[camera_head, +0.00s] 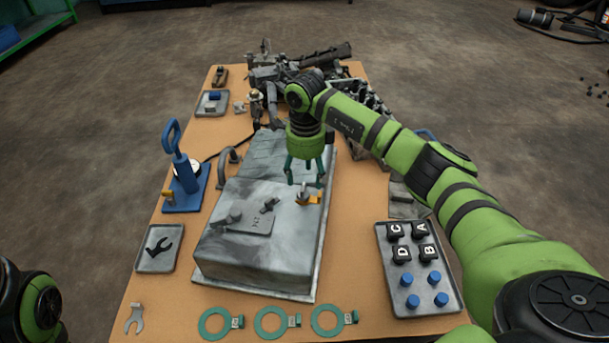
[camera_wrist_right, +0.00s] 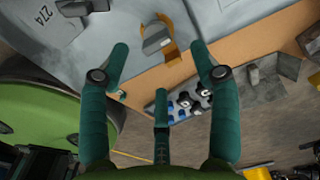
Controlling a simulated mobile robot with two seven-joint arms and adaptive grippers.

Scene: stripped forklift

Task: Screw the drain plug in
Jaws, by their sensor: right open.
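A small grey part with an orange-yellow band (camera_head: 308,198) sits on top of the grey metal tank (camera_head: 275,265), near its right edge. It looks like the drain plug or its seat; I cannot tell which. It also shows in the right wrist view (camera_wrist_right: 155,40), just beyond the fingers. My right gripper (camera_head: 305,178) points down above it with its teal fingers spread, open and empty; the fingers show in the right wrist view (camera_wrist_right: 158,62). Any thread or hole is hidden. Only a piece of my left arm shows at the lower left; its gripper is out of view.
The tank stands on a tan table (camera_head: 165,290). A blue hand pump (camera_head: 185,170) and a tray with a dark wrench shape (camera_head: 158,247) are on the left. A tray with lettered blocks and blue pegs (camera_head: 440,298) is on the right. Teal rings (camera_head: 270,322) lie in front.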

